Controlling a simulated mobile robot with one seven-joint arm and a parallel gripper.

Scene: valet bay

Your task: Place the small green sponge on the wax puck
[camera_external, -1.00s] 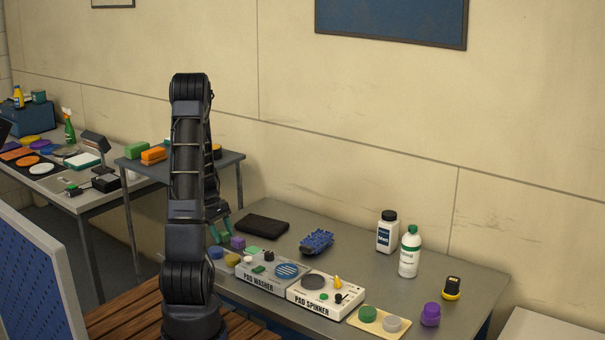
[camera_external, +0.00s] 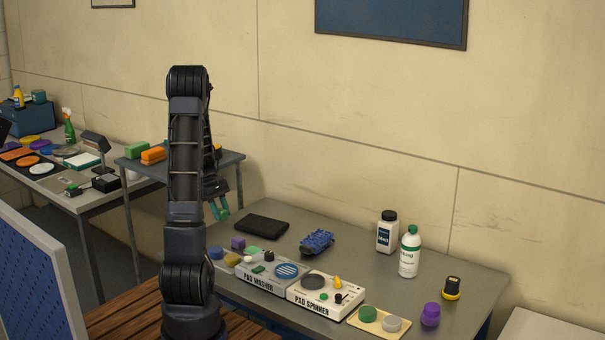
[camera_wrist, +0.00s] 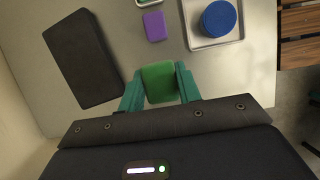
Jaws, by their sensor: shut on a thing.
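My gripper (camera_wrist: 157,80) has teal fingers shut on the small green sponge (camera_wrist: 160,85), held above the table in the wrist view. In the external view my gripper (camera_external: 220,214) is raised over the left end of the table, and the sponge cannot be told from the fingers. A round blue puck (camera_wrist: 219,18) sits in a pale tray at the upper right of the wrist view, apart from my gripper. The blue puck (camera_external: 216,252) also shows in the external view beside a yellow one (camera_external: 232,260). I cannot tell which puck is wax.
A purple block (camera_wrist: 154,26) lies just beyond the sponge. A black pad (camera_wrist: 80,58) lies to the left. The pad washer (camera_external: 265,277), pad spinner (camera_external: 322,298) and blue mitt (camera_external: 317,242) occupy the table. Bottles (camera_external: 409,252) stand at right; the table's back middle is clear.

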